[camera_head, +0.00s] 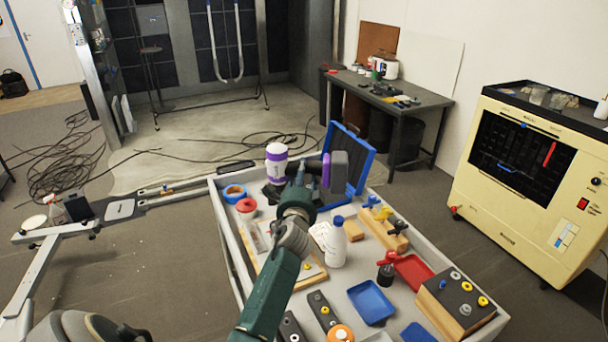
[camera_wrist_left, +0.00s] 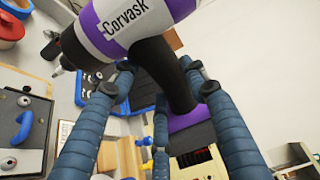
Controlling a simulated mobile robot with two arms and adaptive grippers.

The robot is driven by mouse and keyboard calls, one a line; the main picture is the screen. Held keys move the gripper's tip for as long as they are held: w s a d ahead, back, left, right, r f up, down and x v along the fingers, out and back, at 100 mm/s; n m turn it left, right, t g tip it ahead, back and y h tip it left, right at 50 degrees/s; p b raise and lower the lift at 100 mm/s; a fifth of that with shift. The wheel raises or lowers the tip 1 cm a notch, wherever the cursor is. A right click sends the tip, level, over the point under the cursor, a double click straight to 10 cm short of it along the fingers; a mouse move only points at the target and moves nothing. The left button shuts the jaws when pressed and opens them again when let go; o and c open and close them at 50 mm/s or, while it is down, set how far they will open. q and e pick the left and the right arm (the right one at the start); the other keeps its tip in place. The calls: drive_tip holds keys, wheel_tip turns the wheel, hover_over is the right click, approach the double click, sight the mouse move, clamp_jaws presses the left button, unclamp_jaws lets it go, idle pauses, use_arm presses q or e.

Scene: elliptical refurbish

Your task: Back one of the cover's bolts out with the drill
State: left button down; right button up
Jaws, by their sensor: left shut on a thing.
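My left gripper (camera_head: 297,192) is shut on the black handle of a white and purple drill (camera_head: 277,163), held above the workbench. In the left wrist view its blue fingers (camera_wrist_left: 160,100) wrap the handle, and the drill's body (camera_wrist_left: 125,22) fills the top. The drill's bit points left and down in that view, apart from anything I can make out. Below it lies a grey panel (camera_wrist_left: 38,112) with a blue handle and round silver bolts, likely the cover. In the head view my arm hides much of that area. My right gripper is not in view.
The grey workbench (camera_head: 232,250) holds a white bottle (camera_head: 336,245), a blue tray (camera_head: 371,303), a red tray (camera_head: 414,271) and a wooden block with knobs (camera_head: 455,305). An open blue case (camera_head: 357,160) stands at the back. A cream cabinet (camera_head: 530,180) stands right.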

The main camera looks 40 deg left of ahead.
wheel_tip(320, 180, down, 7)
drive_tip(key=b, duration=0.6)
drive_tip(key=shift+b, duration=0.4)
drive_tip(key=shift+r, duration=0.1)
idle(0.4)
